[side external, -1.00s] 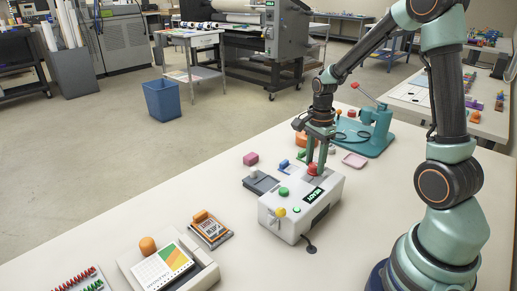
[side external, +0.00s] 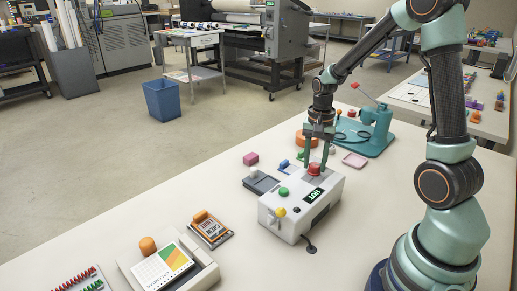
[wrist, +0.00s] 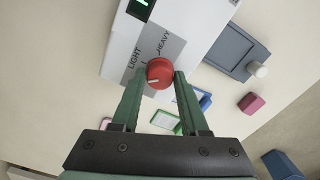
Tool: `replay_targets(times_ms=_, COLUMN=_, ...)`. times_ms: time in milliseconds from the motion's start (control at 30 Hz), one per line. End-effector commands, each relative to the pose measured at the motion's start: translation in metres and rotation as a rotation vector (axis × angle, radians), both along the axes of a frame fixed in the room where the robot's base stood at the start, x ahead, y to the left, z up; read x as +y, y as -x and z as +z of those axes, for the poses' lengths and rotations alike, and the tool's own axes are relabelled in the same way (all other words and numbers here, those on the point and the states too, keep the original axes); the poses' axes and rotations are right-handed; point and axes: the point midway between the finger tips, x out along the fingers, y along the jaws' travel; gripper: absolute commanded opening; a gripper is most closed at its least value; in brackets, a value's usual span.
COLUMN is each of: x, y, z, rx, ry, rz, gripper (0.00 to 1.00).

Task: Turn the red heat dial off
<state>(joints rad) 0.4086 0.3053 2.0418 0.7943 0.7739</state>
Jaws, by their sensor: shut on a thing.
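The red heat dial (side external: 314,170) sits on top of the white laminator box (side external: 283,212). In the wrist view the red dial (wrist: 161,68) shows a short white mark on its lower left edge. A grey plate beside it bears the words LIGHT and HEAVY. My gripper (side external: 314,166) points down from above and is shut on the dial, one green finger on each side. The wrist view shows my gripper's fingers (wrist: 163,77) flanking it. A dark display (side external: 315,195) on the box's front reads HOT in green.
A green button (side external: 283,191) and a yellow knob (side external: 281,212) are on the same box. A teal press (side external: 370,135) stands behind. A grey tray (side external: 261,182) and a pink block (side external: 250,158) lie to the left. The table's front left holds a calendar stand (side external: 165,265).

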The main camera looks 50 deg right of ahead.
Motion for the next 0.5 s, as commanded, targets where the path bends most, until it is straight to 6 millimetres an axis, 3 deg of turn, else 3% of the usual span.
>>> replay_targets(times_ms=500, x=0.0002, y=0.0001, z=0.0011, rx=0.001, ry=-0.001, rz=0.346, gripper=0.00)
